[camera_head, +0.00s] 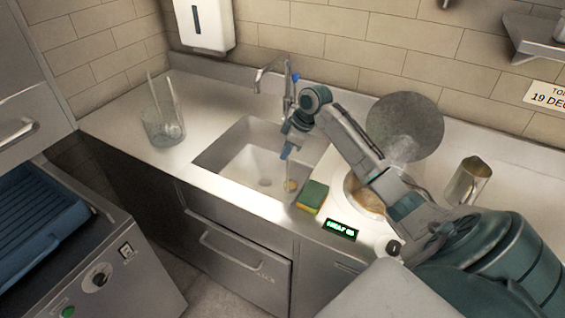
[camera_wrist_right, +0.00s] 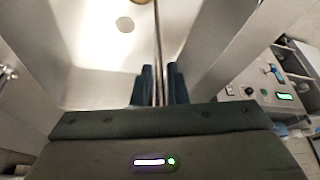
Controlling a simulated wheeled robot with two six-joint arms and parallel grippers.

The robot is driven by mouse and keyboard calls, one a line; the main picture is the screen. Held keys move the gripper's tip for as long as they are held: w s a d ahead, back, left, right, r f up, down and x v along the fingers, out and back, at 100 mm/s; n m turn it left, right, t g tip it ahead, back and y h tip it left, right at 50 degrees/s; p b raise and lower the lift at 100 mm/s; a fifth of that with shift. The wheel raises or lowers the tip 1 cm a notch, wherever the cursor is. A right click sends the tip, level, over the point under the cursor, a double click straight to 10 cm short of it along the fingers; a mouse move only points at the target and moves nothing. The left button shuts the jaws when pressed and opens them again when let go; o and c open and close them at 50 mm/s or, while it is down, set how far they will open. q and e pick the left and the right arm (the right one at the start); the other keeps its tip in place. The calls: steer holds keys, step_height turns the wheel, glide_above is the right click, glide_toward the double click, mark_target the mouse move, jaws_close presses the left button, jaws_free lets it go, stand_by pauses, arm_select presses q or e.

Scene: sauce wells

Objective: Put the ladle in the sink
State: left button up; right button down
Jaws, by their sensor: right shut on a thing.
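My right gripper (camera_head: 287,151) is over the sink (camera_head: 228,158), pointing down. It is shut on the thin metal handle of the ladle (camera_head: 292,186), which hangs into the basin. The ladle's round, brownish end shows low near the basin's right side; I cannot tell whether it touches the bottom. In the right wrist view the two dark fingertips (camera_wrist_right: 159,70) are closed on both sides of the ladle's handle (camera_wrist_right: 158,35). The ladle's end is cut off at the top edge there. My left gripper is not in view.
A tap (camera_head: 271,74) stands behind the sink. A green and yellow sponge (camera_head: 312,195) and a small lit display (camera_head: 341,229) are at its right front. A steaming pot (camera_head: 352,190), round lid (camera_head: 405,127) and metal jug (camera_head: 467,180) are further right. A glass container (camera_head: 163,128) stands left.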

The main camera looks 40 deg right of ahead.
step_height(320, 180, down, 4)
steer(key=shift+f+p, duration=0.2)
steer(key=shift+p, duration=0.35)
steer(key=shift+f, duration=0.2)
steer(key=c, duration=1.4)
jaws_free()
steer(key=shift+c, duration=0.2)
steer(key=b+v, duration=0.3)
steer(key=v, duration=0.9)
steer(key=shift+b, duration=0.3)
